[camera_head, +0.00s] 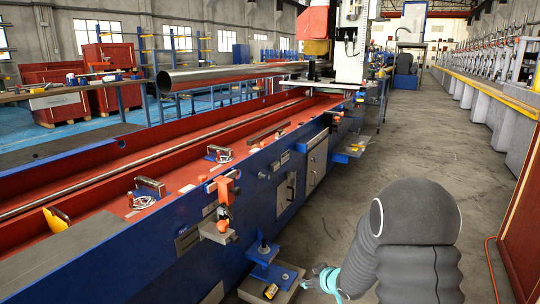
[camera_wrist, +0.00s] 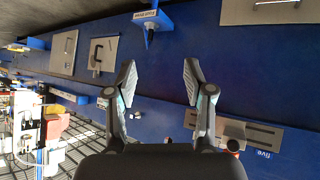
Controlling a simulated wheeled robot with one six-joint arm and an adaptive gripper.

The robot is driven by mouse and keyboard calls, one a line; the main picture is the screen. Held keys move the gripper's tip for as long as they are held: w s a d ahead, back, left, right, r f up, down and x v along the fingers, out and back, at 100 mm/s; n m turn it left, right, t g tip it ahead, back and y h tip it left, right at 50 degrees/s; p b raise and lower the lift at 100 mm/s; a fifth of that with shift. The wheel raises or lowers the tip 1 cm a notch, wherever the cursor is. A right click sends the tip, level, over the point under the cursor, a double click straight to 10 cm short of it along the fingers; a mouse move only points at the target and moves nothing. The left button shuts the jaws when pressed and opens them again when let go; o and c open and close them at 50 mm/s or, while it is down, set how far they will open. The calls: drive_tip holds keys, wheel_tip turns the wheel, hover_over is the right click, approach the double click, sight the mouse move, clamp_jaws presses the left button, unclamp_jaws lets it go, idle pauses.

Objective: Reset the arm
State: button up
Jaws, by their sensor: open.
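My gripper (camera_wrist: 160,88) is in the wrist view with its two dark fingers spread apart and nothing between them. Behind the fingers is the blue side of the long machine bed (camera_wrist: 165,60), seen turned over. In the head view my grey arm is at the lower right, in front of the aisle floor. The gripper end there is mostly hidden; only a small teal part (camera_head: 326,280) shows beside the arm, low near the machine's side.
The blue and red machine bed (camera_head: 160,228) runs along the left. A long metal tube (camera_head: 215,75) lies above it. A blue bracket on a grey plate (camera_head: 270,275) stands on the floor beside the bed. A red panel (camera_head: 524,230) is at the right. The aisle floor (camera_head: 405,140) is clear.

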drive_tip(key=s+d+r+m+g+h, duration=0.3)
drive_tip(key=s+d+r, duration=0.1)
drive_tip(key=s, duration=0.4)
drive_tip(key=s+d+r+m+g+h, duration=0.25)
drive_tip(key=s+d+r, duration=0.25)
drive_tip(key=s, duration=0.4)
drive_tip(key=s+a+r+m+t, duration=0.1)
drive_tip(key=s+a+r, duration=0.2)
drive_tip(key=s+r, duration=0.5)
drive_tip(key=s+a+r+m+y, duration=0.1)
drive_tip(key=s+a+r, duration=0.2)
drive_tip(key=s+r, duration=0.4)
drive_tip(key=s, duration=0.5)
drive_tip(key=shift+a+r+t+p, duration=0.15)
drive_tip(key=shift+r+t+p, duration=0.2)
drive_tip(key=shift+p, duration=0.05)
